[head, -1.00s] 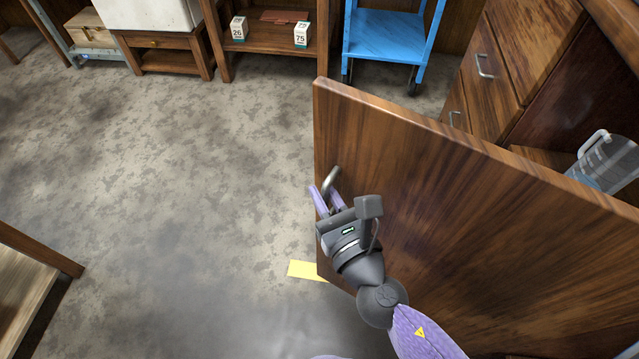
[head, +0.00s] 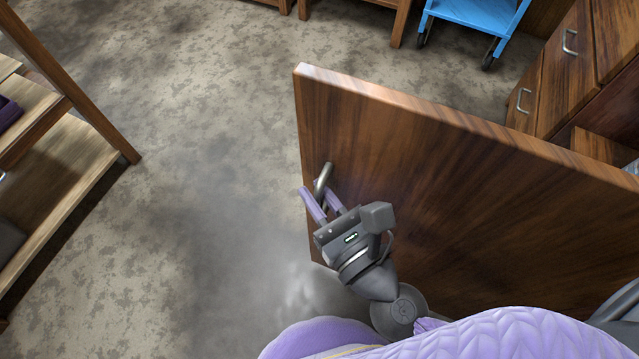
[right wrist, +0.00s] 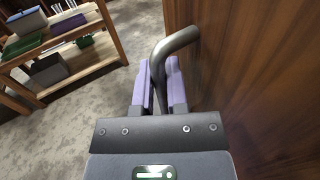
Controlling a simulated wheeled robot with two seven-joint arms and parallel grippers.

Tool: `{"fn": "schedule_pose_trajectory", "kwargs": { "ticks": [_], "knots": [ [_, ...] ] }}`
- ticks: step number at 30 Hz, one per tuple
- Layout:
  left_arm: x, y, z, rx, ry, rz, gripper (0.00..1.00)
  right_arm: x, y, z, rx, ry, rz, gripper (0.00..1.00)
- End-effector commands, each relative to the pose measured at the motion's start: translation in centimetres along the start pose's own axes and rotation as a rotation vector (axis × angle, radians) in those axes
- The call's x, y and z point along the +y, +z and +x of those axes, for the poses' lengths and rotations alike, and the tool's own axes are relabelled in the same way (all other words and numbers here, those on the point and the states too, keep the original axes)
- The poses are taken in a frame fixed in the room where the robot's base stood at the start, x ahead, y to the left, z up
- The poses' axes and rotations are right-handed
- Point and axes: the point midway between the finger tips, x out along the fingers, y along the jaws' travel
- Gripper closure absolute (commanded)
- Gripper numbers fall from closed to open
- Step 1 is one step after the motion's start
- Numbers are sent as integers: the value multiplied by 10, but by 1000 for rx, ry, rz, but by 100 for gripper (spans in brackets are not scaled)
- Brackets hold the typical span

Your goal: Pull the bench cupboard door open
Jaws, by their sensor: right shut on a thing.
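The bench cupboard door (head: 440,190) is a brown wooden panel standing well open, its free edge toward the left in the head view. A curved metal handle (head: 323,180) sits near that edge. My right gripper (head: 322,200) is shut on the handle, with its purple fingers on either side of the bar. In the right wrist view the handle (right wrist: 172,50) rises between the fingers (right wrist: 158,88), and the door (right wrist: 260,80) fills the right side. My left gripper is not in view.
Wooden drawers (head: 565,75) with metal pulls stand behind the door at upper right. A blue cart (head: 475,12) is at the back. A wooden shelf unit (head: 75,165) stands at the left. Grey floor (head: 220,120) between shelf and door is clear.

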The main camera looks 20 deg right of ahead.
Motion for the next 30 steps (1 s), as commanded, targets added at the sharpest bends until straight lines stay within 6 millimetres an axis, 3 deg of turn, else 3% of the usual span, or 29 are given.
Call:
{"fn": "schedule_pose_trajectory", "kwargs": {
  "ticks": [9,10,12,24,30],
  "knots": [
    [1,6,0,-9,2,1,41,0,0,0,0,-1,0,100],
    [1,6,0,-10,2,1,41,0,0,0,0,-1,0,79],
    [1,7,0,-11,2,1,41,0,0,0,0,-1,0,70],
    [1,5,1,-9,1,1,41,0,-1,-1,1,0,0,70],
    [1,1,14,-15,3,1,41,0,-6,-30,9,5,-2,70]
  ]
}}
